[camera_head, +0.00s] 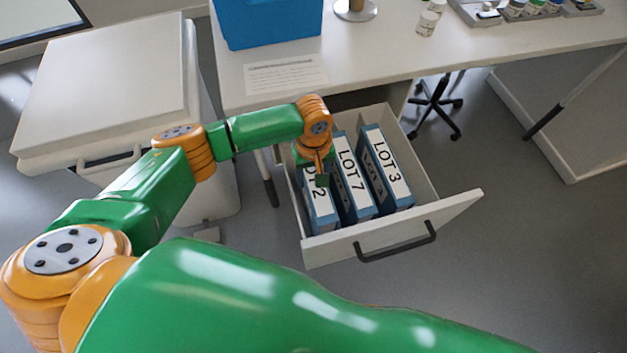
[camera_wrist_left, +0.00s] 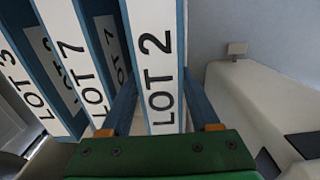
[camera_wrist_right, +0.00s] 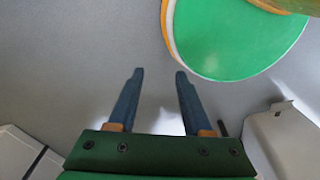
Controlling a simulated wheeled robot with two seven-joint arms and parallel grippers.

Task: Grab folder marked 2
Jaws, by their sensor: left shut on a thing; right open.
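The folder marked LOT 2 (camera_head: 319,209) stands upright at the left end of the open drawer, blue with a white label. My left gripper (camera_head: 321,172) reaches down over it from above and hides part of its label. In the left wrist view the LOT 2 folder (camera_wrist_left: 157,70) sits between the two fingers of the left gripper (camera_wrist_left: 155,108), which is shut on it. My right gripper (camera_wrist_right: 157,75) is open and empty above the grey floor, away from the drawer.
Folders LOT 7 (camera_head: 352,182) and LOT 3 (camera_head: 386,170) stand beside it in the drawer (camera_head: 440,215), which has a dark front handle (camera_head: 396,246). The desk (camera_head: 400,50) is above, carrying a blue box (camera_head: 268,22). A white cabinet (camera_head: 105,85) stands at left.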

